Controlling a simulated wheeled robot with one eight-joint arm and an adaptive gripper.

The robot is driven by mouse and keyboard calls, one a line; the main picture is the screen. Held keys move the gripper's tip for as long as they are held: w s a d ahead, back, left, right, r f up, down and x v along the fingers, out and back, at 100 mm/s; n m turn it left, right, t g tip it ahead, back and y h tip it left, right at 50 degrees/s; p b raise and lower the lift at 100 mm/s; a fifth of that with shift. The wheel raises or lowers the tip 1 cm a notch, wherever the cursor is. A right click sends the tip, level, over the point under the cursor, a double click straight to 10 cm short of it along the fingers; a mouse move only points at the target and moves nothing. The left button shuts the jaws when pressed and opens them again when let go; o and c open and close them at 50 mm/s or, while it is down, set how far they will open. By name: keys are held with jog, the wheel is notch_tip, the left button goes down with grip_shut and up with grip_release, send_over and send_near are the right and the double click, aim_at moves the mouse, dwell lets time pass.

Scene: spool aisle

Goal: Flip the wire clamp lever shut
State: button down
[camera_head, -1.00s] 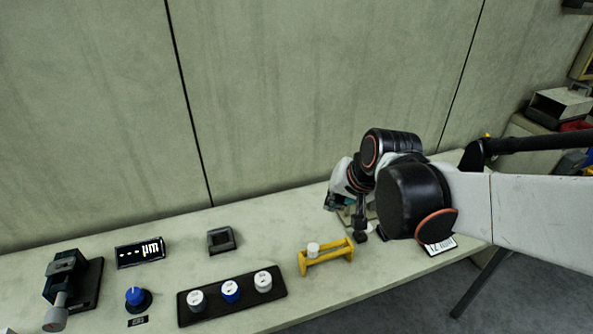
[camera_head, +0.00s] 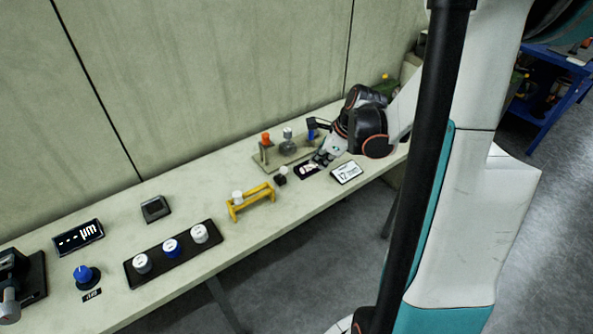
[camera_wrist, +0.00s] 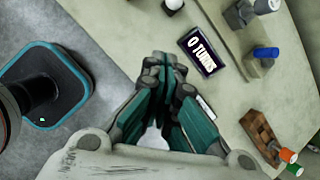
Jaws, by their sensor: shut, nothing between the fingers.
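My gripper (camera_head: 321,158) is shut and empty, above the bench by the front right of a pale base plate (camera_head: 262,162). Its closed teal-and-grey fingers (camera_wrist: 168,68) fill the middle of the wrist view. On the plate, the head view shows an orange-topped post (camera_head: 266,140), a grey post (camera_head: 288,134) and a blue-tipped piece (camera_head: 311,133). The blue-tipped piece (camera_wrist: 265,53) also shows in the wrist view, apart from the fingers. It may be the clamp lever, but I cannot tell this or its position surely.
A "0 TURNS" display (camera_wrist: 202,53) lies beside the fingers. A wooden block (camera_wrist: 262,138) sits at the wrist view's right. A white label plate (camera_head: 347,172) and a yellow stand (camera_head: 251,201) are near the front edge. A wall backs the bench.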

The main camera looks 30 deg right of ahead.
aim_at(283, 173)
jog(key=shift+s+d+f+m, duration=0.2)
jog(key=shift+s+d+m, duration=0.1)
jog(key=shift+d+m, duration=0.1)
jog(key=shift+a, duration=0.1)
jog(key=b+x, duration=0.3)
jog(key=x, duration=0.6)
jog(key=shift+w+f, duration=0.15)
jog(key=shift+f, duration=0.15)
jog(key=shift+w+a+b, duration=0.6)
jog(key=shift+w+a, duration=0.3)
jog(key=shift+w, duration=0.35)
jog(key=shift+w+a+r, duration=0.25)
jog(key=shift+w+a, duration=0.05)
jog(key=shift+w, duration=0.15)
jog(key=shift+w+r+g, duration=0.2)
jog(key=shift+g, duration=0.1)
